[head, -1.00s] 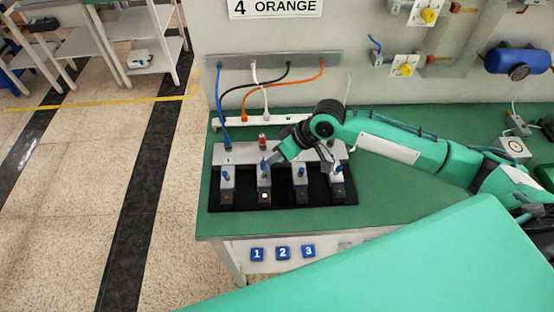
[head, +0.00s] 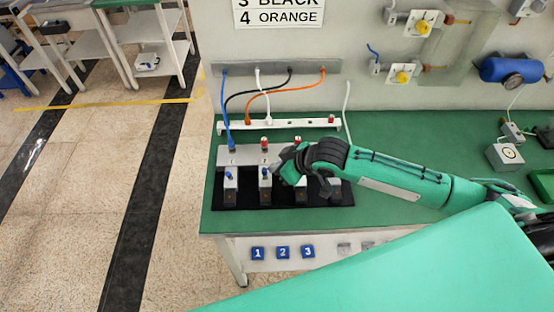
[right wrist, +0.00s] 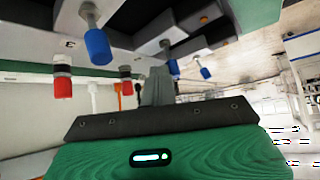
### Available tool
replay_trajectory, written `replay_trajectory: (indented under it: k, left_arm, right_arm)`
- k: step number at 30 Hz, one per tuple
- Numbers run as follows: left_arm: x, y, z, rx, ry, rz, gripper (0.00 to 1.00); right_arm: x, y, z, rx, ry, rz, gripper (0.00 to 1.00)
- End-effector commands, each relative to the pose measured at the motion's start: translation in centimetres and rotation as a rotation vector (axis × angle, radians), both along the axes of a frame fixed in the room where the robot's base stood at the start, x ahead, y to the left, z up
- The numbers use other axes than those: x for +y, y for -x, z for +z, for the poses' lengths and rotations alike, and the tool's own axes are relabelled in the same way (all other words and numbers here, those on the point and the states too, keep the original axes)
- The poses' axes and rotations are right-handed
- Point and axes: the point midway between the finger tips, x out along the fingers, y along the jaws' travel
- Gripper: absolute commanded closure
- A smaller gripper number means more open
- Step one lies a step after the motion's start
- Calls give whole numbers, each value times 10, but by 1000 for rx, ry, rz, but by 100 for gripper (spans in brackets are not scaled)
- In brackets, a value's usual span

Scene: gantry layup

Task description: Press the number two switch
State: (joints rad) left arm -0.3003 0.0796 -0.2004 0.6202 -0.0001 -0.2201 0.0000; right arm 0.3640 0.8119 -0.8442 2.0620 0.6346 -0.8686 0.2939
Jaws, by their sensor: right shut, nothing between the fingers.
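A row of switch units with blue levers stands on a black mat (head: 285,207) on the green bench. The second unit from the left (head: 265,192) has a blue lever (head: 265,173) and a dim lamp on its front. My right gripper (head: 281,170) is shut and empty, just right of that lever and above the units. Whether it touches anything is unclear. My arm partly hides the third and fourth units. In the right wrist view, my shut fingers (right wrist: 158,86) sit among blue levers (right wrist: 97,46) and red caps (right wrist: 62,80). My left gripper is not in view.
Blue plates marked 1, 2 (head: 282,252) and 3 are on the bench front. The green bench top (head: 400,150) is clear behind my forearm.

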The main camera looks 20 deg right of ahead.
Motion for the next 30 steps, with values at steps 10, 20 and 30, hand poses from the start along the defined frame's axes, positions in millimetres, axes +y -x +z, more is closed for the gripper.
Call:
replay_trajectory:
  k: [10,20,30]
  left_arm:
    - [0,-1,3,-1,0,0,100]
    - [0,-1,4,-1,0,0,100]
    - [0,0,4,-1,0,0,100]
  right_arm:
    - [0,1,-1,2,0,0,100]
    - [-3,-11,-6,2,-1,-1,100]
    - [-4,-13,-7,2,0,0,100]
